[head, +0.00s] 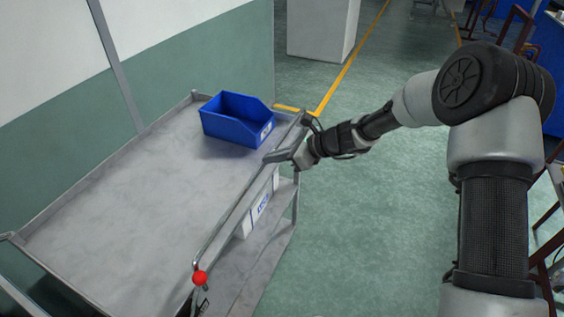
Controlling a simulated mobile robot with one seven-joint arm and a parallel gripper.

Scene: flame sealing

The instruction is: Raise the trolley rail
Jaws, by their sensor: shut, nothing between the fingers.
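The grey metal trolley (130,195) stands along the wall, filling the left of the head view. Its rail (233,214) is a thin metal bar along the right long side. A red knob (200,278) sits at the rail's near end. My gripper (272,157) reaches in from the right, at the far part of the rail. Its fingers are shut and empty, pointing left across the rail line toward the trolley top. The fingers and wrist hide part of the rail there. I cannot tell whether they touch it.
A blue bin (237,120) stands on the far end of the trolley top, close to my gripper. A white box (257,208) with blue print is on the lower shelf. A white block (320,30) stands behind.

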